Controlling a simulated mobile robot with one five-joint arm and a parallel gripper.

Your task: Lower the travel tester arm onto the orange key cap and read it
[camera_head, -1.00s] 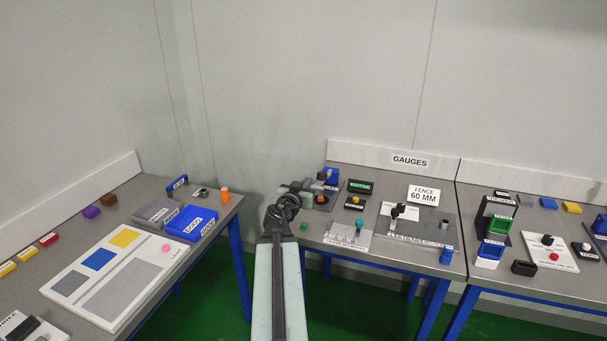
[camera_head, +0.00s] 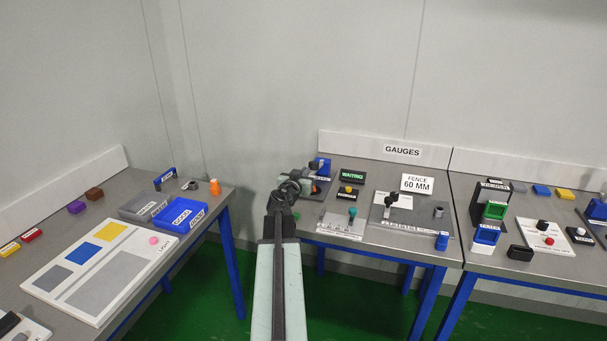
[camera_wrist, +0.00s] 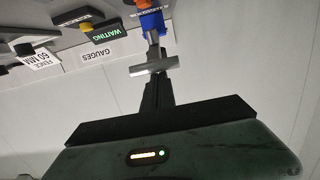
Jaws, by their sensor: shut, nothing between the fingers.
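The travel tester is the blue stand (camera_head: 322,163) with a black knob at the back left of the gauges table. Its blue body also shows at the top of the wrist view (camera_wrist: 152,21). My gripper (camera_head: 302,179) is shut and empty, just left of the tester and overlapping its front in the head view. In the wrist view the shut fingers (camera_wrist: 154,68) point toward the blue body. I cannot tell whether they touch it. The orange key cap is mostly hidden behind my gripper. A green-lettered display (camera_head: 353,176) right of the tester reads WAITING.
A black box with a yellow button (camera_head: 347,193) and a grey plate with a teal knob (camera_head: 352,212) stand close by. The FENCE 60 MM sign (camera_head: 417,184) and its gauge are further right. A wall stands behind. The left table holds a blue tray (camera_head: 180,212).

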